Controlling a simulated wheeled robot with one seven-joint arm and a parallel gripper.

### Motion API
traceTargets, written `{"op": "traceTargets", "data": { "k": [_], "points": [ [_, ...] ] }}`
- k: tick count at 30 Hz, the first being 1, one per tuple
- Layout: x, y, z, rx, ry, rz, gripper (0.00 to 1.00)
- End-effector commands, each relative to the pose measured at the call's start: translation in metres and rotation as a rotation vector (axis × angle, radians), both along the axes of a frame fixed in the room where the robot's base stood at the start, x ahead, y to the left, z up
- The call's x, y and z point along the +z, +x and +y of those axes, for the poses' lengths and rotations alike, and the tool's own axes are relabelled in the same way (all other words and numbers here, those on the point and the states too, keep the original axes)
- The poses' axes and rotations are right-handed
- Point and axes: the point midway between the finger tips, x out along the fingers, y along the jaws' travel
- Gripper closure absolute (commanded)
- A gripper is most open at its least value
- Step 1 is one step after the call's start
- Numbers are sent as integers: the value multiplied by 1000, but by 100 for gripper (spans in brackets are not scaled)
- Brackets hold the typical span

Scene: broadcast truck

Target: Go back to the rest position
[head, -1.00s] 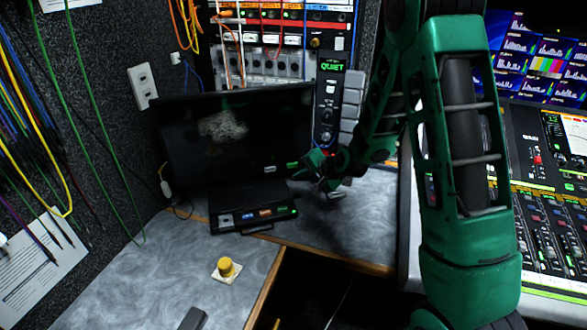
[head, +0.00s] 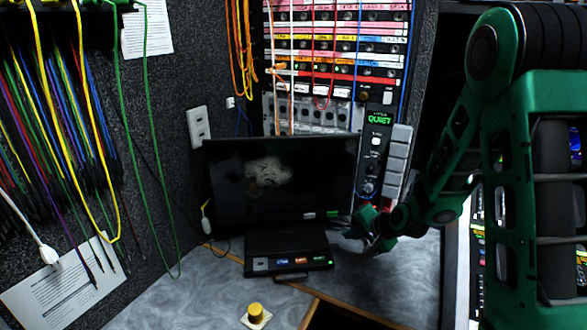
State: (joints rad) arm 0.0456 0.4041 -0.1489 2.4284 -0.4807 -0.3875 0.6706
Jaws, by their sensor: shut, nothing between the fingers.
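My gripper (head: 350,236) is at the end of my green arm, in the middle right of the head view. It is shut and holds nothing. It is over the grey worktop, just right of the black box and in front of the lower right of the dark screen. I cannot tell the exact gap between it and these things. My arm reaches in from the right edge and hides much of the console behind it.
A dark screen (head: 283,178) stands behind a black box (head: 290,264) with lit buttons. A yellow knob (head: 256,312) is on the worktop (head: 200,293). A patch panel (head: 335,60) and hanging cables (head: 60,140) line the walls. A mixing console (head: 488,230) is at right.

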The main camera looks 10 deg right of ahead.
Motion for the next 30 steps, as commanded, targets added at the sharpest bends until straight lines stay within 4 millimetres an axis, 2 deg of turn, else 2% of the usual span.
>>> {"op": "traceTargets", "data": {
  "k": [1,8,14,18,24,27,30],
  "points": [
    [11,-8,-10,19,-42,11,100],
    [46,-71,-64,118,-251,143,100],
    [76,-141,-109,178,-383,284,100],
    [97,-199,-134,209,-439,392,100],
    [125,-287,-155,245,-458,543,100],
    [136,-327,-158,259,-444,604,100],
    [143,-357,-157,271,-425,649,100]
  ]
}}
